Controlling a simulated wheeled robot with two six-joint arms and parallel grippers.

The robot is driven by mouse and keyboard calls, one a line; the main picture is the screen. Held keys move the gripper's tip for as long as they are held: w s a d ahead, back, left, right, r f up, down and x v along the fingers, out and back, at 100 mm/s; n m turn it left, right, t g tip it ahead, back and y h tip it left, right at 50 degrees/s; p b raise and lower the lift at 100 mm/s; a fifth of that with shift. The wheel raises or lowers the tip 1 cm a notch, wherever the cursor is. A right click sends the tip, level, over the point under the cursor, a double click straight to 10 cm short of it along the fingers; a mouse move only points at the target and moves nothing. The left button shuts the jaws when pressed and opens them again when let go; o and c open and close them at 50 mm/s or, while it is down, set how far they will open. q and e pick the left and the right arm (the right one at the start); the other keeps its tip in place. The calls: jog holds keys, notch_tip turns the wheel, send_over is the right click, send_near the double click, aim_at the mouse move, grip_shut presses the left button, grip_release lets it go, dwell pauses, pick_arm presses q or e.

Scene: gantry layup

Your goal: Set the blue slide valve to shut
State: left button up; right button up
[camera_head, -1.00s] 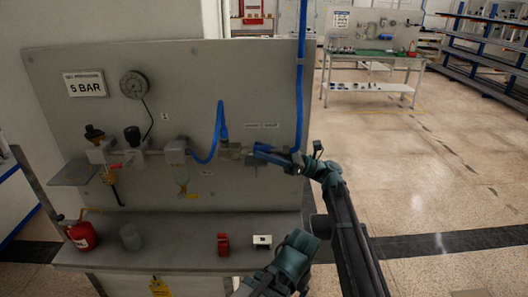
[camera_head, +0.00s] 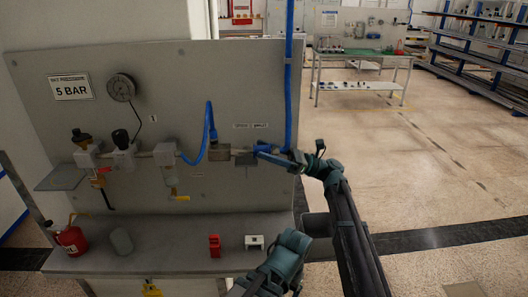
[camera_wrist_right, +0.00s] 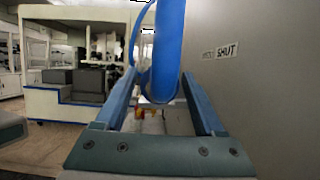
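The slide valve (camera_head: 220,153) is on the grey panel, in line with the pipe, below two small labels (camera_head: 251,126). The wrist view shows one label reading SHUT (camera_wrist_right: 227,50). My right gripper (camera_head: 259,150) is at the valve's right end, below the SHUT label. In the right wrist view my right gripper (camera_wrist_right: 160,95) has its fingers apart, with a blue hose (camera_wrist_right: 168,50) in front of and between them. Whether they touch the valve's sliding part is hidden, and the slide's exact position is unclear.
A gauge (camera_head: 121,87), a 5 BAR sign (camera_head: 71,87) and regulators (camera_head: 124,150) are on the panel's left. The bench below holds a red can (camera_head: 71,240), a grey cup (camera_head: 121,241), a red block (camera_head: 215,246) and a white block (camera_head: 254,242). Open floor lies to the right.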

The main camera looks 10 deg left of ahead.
jog(key=shift+a, duration=0.15)
jog(key=shift+d+f, duration=0.2)
jog(key=shift+d, duration=0.1)
jog(key=b+v, duration=0.5)
jog(key=v, duration=0.8)
jog(key=shift+d+r, duration=0.1)
